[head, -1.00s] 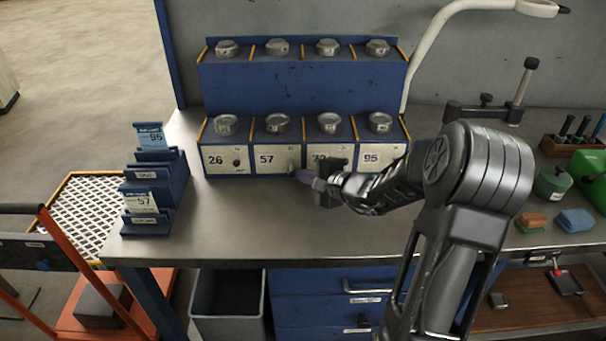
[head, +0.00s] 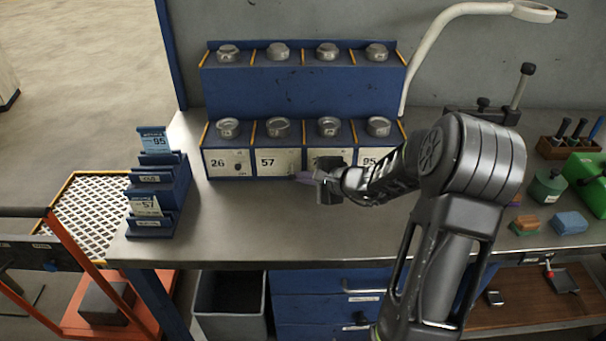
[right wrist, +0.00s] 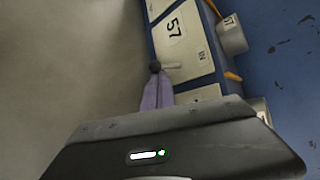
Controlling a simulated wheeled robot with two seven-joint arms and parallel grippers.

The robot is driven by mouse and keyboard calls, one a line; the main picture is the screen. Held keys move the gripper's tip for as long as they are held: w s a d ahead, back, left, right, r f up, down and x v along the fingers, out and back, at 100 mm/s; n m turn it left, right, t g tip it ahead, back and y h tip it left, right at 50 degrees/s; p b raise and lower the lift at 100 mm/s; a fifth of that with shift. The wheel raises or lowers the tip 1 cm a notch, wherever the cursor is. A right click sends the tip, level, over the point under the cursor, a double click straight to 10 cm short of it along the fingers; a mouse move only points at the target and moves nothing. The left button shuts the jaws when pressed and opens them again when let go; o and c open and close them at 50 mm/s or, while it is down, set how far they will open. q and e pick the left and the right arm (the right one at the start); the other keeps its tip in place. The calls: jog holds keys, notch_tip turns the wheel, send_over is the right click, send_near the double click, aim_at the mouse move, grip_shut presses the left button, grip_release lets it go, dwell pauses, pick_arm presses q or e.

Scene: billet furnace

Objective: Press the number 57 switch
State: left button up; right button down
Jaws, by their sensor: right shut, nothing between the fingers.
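The panel numbered 57 (head: 267,162) is in the lower row of a blue rack, between 26 and a partly hidden panel. It also shows in the right wrist view (right wrist: 182,42). There its switch is a pale stem with a dark round knob (right wrist: 155,67), standing out from the panel's lower part. My right gripper (head: 301,177) is shut and empty, in front of the panel's lower right corner. Its purple fingertips (right wrist: 157,92) are right beside the knob; I cannot tell whether they touch. My left gripper is not in view.
Panel 26 (head: 228,163) is on the left and panel 95 (head: 370,161) on the right, partly behind my arm. Round metal pieces sit on both rack tiers. A blue card holder (head: 160,195) stands at left.

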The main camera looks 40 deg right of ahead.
jog(key=shift+a+r+g+p, duration=0.1)
jog(key=shift+r+g+p, duration=0.35)
jog(key=shift+p, duration=0.35)
jog(key=shift+s+r+p, duration=0.1)
jog(key=shift+r+p, duration=0.35)
jog(key=shift+p, duration=0.05)
jog(key=shift+r+m+g+y+p, duration=0.4)
jog(key=shift+g+y+p, duration=0.1)
jog(key=shift+g+p, duration=0.05)
jog(key=shift+r+p, duration=0.4)
jog(key=shift+r, duration=0.45)
